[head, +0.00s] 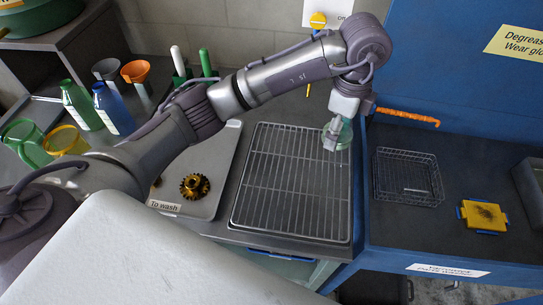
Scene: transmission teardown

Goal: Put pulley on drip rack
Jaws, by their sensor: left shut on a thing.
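My left gripper (332,136) is shut on a pale green round part, which I take to be the pulley (346,133). The gripper hides some of the pulley. They are at the far right corner of the drip rack (292,183), a wire grid in a dark tray on the bench. I cannot tell whether the pulley touches the rack or hangs above it. The rack looks empty. My right gripper is not in view.
A brass gear (194,186) lies on the "To wash" tray (215,164) left of the rack. Bottles and funnels stand far left.

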